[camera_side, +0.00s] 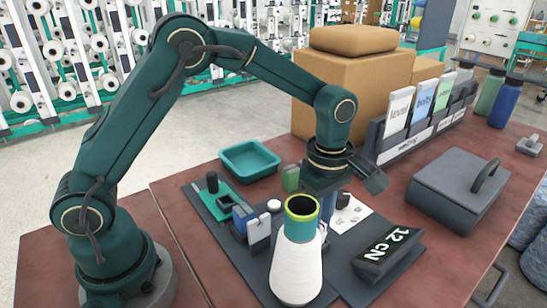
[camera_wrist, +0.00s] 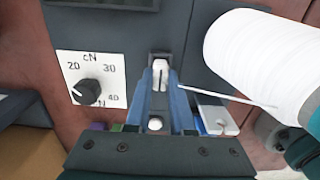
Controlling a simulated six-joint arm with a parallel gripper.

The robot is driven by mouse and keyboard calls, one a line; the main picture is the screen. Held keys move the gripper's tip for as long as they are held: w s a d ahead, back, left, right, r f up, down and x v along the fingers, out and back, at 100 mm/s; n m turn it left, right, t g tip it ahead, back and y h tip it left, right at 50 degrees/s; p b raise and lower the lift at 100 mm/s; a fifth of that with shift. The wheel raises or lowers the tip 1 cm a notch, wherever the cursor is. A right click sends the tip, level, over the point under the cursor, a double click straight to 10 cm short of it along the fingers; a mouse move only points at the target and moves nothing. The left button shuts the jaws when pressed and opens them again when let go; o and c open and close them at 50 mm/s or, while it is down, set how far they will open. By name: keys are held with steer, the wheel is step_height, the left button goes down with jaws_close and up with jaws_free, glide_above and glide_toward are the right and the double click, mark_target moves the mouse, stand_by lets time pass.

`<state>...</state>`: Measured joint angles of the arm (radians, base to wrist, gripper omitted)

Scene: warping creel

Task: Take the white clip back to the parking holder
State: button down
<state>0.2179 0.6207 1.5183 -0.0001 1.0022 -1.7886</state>
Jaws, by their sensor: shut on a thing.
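My gripper (camera_wrist: 158,88) is shut on the white clip (camera_wrist: 158,69), a small pale piece between the fingertips in the wrist view. A dark block with a slot lies just beyond it; I cannot tell whether the clip touches it. In the side view my gripper's fingers are largely hidden behind the yarn cone (camera_side: 299,265), and the held clip cannot be made out. I cannot tell for sure which part is the parking holder. A pale slotted plate (camera_wrist: 217,119) shows right of the fingers in the wrist view.
The white cone (camera_wrist: 262,62) is close on the right, its thread (camera_wrist: 225,95) running toward the fingertips. A dial (camera_wrist: 88,91) is at left.

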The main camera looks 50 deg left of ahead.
steer(key=shift+f, duration=0.45)
stand_by(0.5)
steer(key=shift+c, duration=2.3)
jaws_free()
steer(key=shift+r, duration=3.55)
steer(key=shift+r, duration=0.1)
